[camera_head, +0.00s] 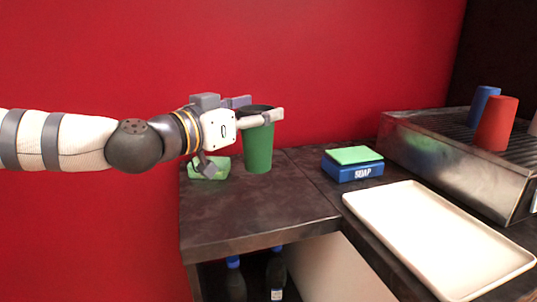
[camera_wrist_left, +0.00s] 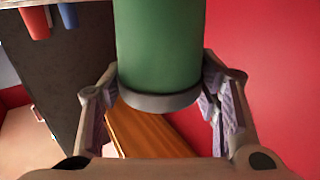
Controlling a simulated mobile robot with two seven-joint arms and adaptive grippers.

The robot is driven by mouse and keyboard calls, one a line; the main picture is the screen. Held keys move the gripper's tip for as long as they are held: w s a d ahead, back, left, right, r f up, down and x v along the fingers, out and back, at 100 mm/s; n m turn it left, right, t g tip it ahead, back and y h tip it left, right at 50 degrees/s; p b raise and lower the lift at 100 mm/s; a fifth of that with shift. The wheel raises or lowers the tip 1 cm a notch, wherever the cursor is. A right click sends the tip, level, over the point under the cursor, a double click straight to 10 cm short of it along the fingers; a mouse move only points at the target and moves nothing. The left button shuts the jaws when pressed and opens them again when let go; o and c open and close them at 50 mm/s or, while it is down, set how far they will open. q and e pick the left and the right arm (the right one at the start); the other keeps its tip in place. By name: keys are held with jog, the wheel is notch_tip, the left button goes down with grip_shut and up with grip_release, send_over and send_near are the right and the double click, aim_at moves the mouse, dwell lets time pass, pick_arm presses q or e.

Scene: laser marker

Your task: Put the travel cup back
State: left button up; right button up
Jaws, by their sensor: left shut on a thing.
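The travel cup (camera_head: 258,148) is green with a dark lid and upright at the back of the dark counter, near the red wall. My left gripper (camera_head: 263,111) is shut on it near the lid, with the fingers around its upper part. In the left wrist view the cup (camera_wrist_left: 160,45) appears upside down between the two fingers (camera_wrist_left: 160,100). Its base is at or just above the counter; I cannot tell if it touches. My right gripper is not in view.
A green block (camera_head: 209,172) lies left of the cup. A blue soap box (camera_head: 352,172) with a green top sits to the right. A white tray (camera_head: 440,240) lies in front right. A metal rack (camera_head: 455,160) holds a blue cup (camera_head: 484,103) and red cup (camera_head: 496,125). Bottles (camera_head: 275,275) stand below.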

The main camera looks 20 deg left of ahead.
aim_at(265, 143)
pick_arm(q)
jog(key=w+f, duration=0.2)
jog(key=f, duration=0.1)
jog(key=shift+d+f, duration=0.1)
jog(key=shift+d, duration=0.05)
jog(key=shift+w+d+f+b, duration=0.15)
jog(key=shift+w+f+b, duration=0.05)
jog(key=shift+w+b, duration=0.25)
notch_tip(265, 143, down, 3)
jog(key=shift+w+f+b, duration=0.1)
jog(key=shift+w+b, duration=0.05)
jog(key=shift+b, duration=0.4)
jog(key=shift+f, duration=0.2)
jog(key=o, duration=0.7)
jog(key=shift+o, duration=0.2)
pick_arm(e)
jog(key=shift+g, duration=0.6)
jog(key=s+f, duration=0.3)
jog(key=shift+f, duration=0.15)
